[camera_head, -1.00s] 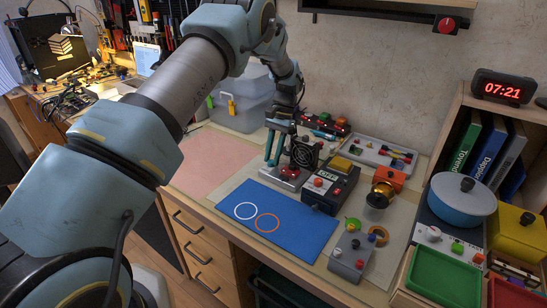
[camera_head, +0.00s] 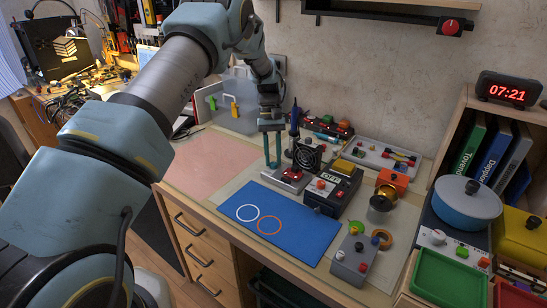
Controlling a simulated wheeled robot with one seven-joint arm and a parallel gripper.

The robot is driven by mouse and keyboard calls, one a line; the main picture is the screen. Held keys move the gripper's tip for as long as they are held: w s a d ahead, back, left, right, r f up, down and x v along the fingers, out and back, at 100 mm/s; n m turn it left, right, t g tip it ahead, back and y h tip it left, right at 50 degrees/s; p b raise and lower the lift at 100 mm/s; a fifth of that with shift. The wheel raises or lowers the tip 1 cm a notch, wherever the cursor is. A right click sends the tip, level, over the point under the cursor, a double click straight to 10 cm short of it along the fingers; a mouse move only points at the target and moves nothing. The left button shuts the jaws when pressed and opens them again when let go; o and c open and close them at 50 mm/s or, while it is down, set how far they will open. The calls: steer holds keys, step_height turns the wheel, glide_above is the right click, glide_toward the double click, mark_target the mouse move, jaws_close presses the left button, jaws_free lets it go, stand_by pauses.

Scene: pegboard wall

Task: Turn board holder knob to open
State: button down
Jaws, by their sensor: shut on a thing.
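The board holder (camera_head: 290,181) is a low grey frame with a red board in it, on the bench behind the blue mat. My gripper (camera_head: 273,165) points down at the holder's left end, its two teal fingers on either side of the knob. The gripper is shut on the knob, which the fingers hide almost wholly. How far the knob is turned cannot be made out.
A black fan (camera_head: 308,157) stands right behind the holder, with a dark upright tool beside it. A black box with a yellow top (camera_head: 338,186) is close on the right. The blue mat (camera_head: 300,232) in front is clear.

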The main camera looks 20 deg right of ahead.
stand_by(0.3)
steer(key=c, duration=0.7)
jaws_free()
steer(key=shift+o, duration=0.2)
steer(key=shift+w+r, duration=0.1)
steer(key=b+v, duration=0.2)
steer(key=v, duration=0.8)
steer(key=shift+r, duration=0.3)
steer(key=shift+a, duration=0.1)
